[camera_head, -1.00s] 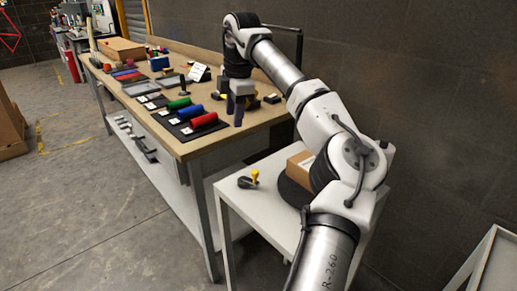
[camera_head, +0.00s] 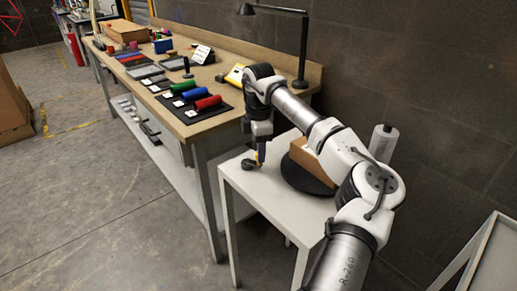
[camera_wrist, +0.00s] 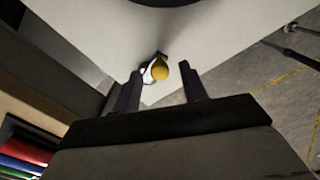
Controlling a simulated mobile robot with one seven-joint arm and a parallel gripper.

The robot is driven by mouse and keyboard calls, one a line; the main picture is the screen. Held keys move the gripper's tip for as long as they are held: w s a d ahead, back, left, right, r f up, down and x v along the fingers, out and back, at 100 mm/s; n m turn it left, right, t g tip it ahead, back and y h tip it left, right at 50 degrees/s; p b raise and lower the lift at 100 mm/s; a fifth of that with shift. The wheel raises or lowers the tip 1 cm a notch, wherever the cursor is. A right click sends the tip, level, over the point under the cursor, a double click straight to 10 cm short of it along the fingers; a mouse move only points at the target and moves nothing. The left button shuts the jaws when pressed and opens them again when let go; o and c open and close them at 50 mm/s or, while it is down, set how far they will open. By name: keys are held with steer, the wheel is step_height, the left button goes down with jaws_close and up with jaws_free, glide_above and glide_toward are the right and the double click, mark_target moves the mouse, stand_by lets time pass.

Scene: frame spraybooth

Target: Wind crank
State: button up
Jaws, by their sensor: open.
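The crank is a small dark piece (camera_head: 249,164) with a yellow knob, at the left corner of the small white table. My gripper (camera_head: 261,152) is over that corner, pointing down, and mostly hides the knob in the head view. In the wrist view the yellow knob (camera_wrist: 160,70) shows in the gap between the two open fingers of my gripper (camera_wrist: 162,84), with the crank's dark arm behind it. Whether a finger touches the knob, I cannot tell.
On the small white table (camera_head: 240,184) a cardboard box (camera_head: 318,161) stands on a round black base (camera_head: 296,180), right of my gripper. The long workbench (camera_head: 205,122) with coloured rolls (camera_head: 208,102) and a lamp (camera_head: 303,50) stands behind.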

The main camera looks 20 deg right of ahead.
steer(key=shift+f, duration=0.4)
steer(key=shift+c, duration=0.3)
jaws_close()
steer(key=shift+w+n, duration=0.1)
steer(key=shift+n, duration=0.3)
